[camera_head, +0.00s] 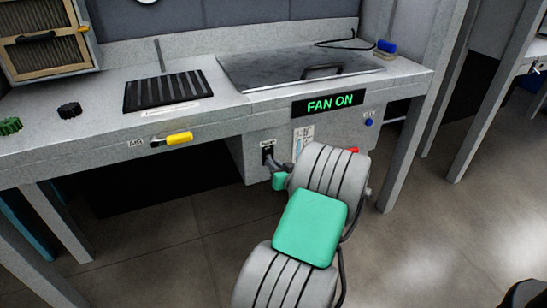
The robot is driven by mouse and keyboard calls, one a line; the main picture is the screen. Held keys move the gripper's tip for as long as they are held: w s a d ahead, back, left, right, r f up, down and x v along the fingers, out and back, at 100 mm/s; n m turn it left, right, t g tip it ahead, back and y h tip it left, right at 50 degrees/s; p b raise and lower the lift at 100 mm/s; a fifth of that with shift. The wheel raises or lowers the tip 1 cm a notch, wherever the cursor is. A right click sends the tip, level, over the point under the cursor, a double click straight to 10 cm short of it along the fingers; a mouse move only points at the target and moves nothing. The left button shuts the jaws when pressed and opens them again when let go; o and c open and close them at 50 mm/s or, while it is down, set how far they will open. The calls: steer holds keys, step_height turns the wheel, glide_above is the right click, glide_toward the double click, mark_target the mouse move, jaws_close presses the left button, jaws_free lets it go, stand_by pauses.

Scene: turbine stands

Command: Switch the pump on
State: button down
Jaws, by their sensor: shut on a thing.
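A small black switch (267,152) sits on the grey front panel of the bench, under a small label too small to read. My gripper (276,163) is at this switch, its dark fingers shut on its lower part. The exact grip is small and partly hidden by my own wrist. A black display (328,104) above right of the switch reads "FAN ON" in green letters. I cannot tell from the labels which control is the pump's.
A yellow-handled lever (179,138) sticks out of the bench front to the left. A blue knob (369,122) and a red part (352,150), partly behind my arm, are at right. A bench leg (397,165) stands farther right. Open floor (440,235) lies at lower right.

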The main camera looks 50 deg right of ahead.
mark_target(270, 158)
steer(key=r+g+p, duration=0.1)
steer(key=p, duration=0.2)
steer(key=r+g+y+p, duration=0.1)
steer(key=g+p, duration=0.1)
steer(key=p, duration=0.2)
steer(key=shift+w+r+y, duration=0.2)
steer(key=shift+r+y, duration=0.1)
steer(key=shift+r, duration=0.05)
steer(key=g+p, duration=0.1)
steer(key=g+y+p, duration=0.1)
steer(key=p, duration=0.1)
steer(key=g+p, duration=0.1)
steer(key=shift+w+d+r+y, duration=0.15)
steer(key=shift+w+r+y, duration=0.1)
steer(key=shift+y, duration=0.15)
steer(key=shift+p, duration=0.3)
steer(key=c, duration=1.5)
jaws_free()
steer(key=shift+o, duration=0.2)
steer(key=shift+f, duration=0.1)
steer(key=shift+g, duration=0.3)
steer(key=p+v, duration=0.1)
steer(key=v, duration=0.7)
steer(key=shift+d+f, duration=0.1)
